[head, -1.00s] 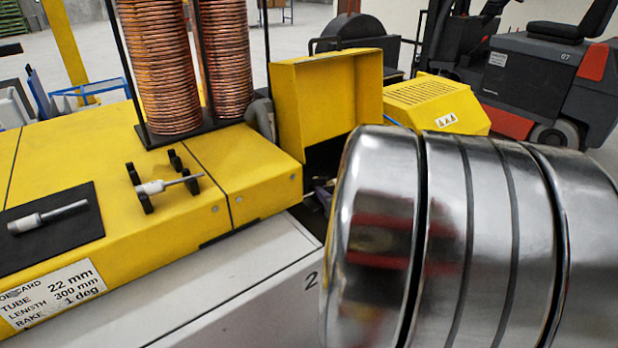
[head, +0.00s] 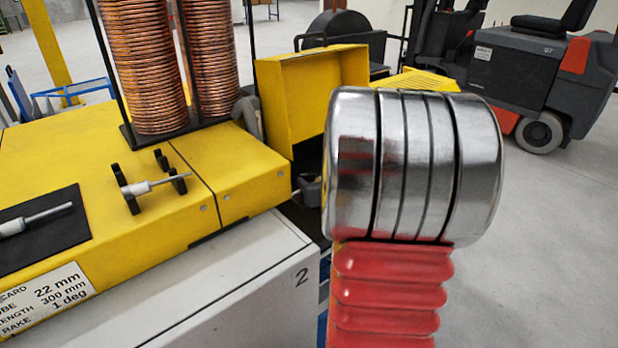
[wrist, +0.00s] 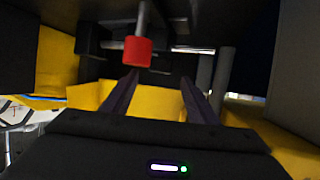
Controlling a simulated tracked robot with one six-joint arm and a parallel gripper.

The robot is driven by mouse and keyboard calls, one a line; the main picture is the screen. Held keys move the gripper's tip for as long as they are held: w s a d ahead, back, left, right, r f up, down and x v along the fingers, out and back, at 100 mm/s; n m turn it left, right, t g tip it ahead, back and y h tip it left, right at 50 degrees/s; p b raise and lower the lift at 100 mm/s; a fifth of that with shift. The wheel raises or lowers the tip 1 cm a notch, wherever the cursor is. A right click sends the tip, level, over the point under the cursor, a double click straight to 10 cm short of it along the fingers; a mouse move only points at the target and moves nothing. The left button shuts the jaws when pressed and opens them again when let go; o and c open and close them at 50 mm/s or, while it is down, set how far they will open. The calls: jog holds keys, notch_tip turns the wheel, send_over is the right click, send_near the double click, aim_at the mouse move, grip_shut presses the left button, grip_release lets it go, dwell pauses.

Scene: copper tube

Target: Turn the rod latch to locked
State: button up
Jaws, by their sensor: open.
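In the wrist view, a red knob (wrist: 138,52) sits on the end of a short metal stem, with a thin horizontal metal rod (wrist: 113,45) behind it; I take this to be the rod latch. Dark bracket parts surround it. My gripper (wrist: 160,76) shows two dark fingers, open with nothing between them. The red knob is just beyond the left fingertip in the picture, left of the middle of the gap; I cannot tell whether they touch. In the head view, I cannot make out the latch or my gripper.
The yellow machine bench (head: 110,215) carries copper coils (head: 142,65), a metal tool in black brackets (head: 130,195) and another tool on a black mat (head: 45,250). A yellow open box (head: 312,95) stands behind my arm. A forklift (head: 530,75) is at the back right; the floor at right is clear.

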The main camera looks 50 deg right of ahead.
aim_at(309, 176)
jog(key=shift+x, duration=3.1)
jog(key=shift+c, duration=0.5)
jog(key=c, duration=0.9)
